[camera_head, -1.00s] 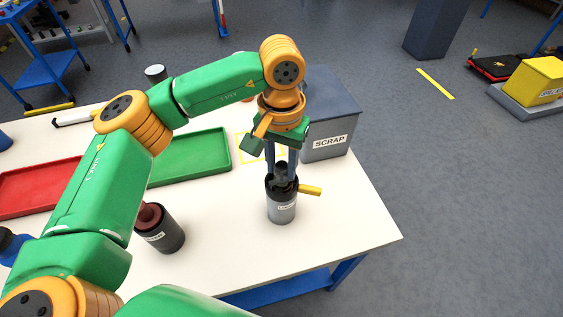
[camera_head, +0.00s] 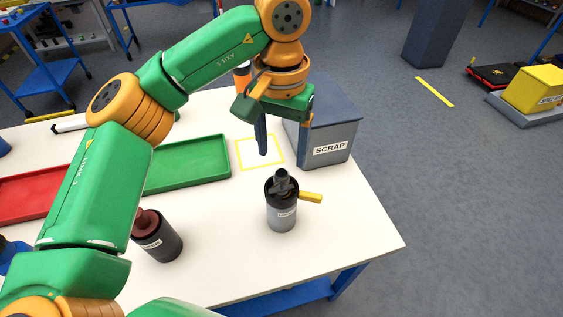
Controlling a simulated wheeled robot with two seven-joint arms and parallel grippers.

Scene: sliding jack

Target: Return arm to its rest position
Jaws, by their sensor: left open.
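My left gripper (camera_head: 262,141) is open and empty. Its dark fingers point down above the table, near the yellow-outlined square, up and behind the jack. My left arm reaches in from the left, bent high over the table. A grey and black cylindrical jack (camera_head: 281,211) stands upright on the white table (camera_head: 349,222), with a yellow handle (camera_head: 311,197) sticking out to its right. The gripper is clear of it. My right gripper is not in view.
A grey SCRAP bin (camera_head: 330,140) stands close to the right of my gripper. A green tray (camera_head: 196,160), a red tray (camera_head: 27,197) and a dark labelled cylinder with a reddish top (camera_head: 161,240) are on the left. An orange object (camera_head: 242,80) stands behind the arm.

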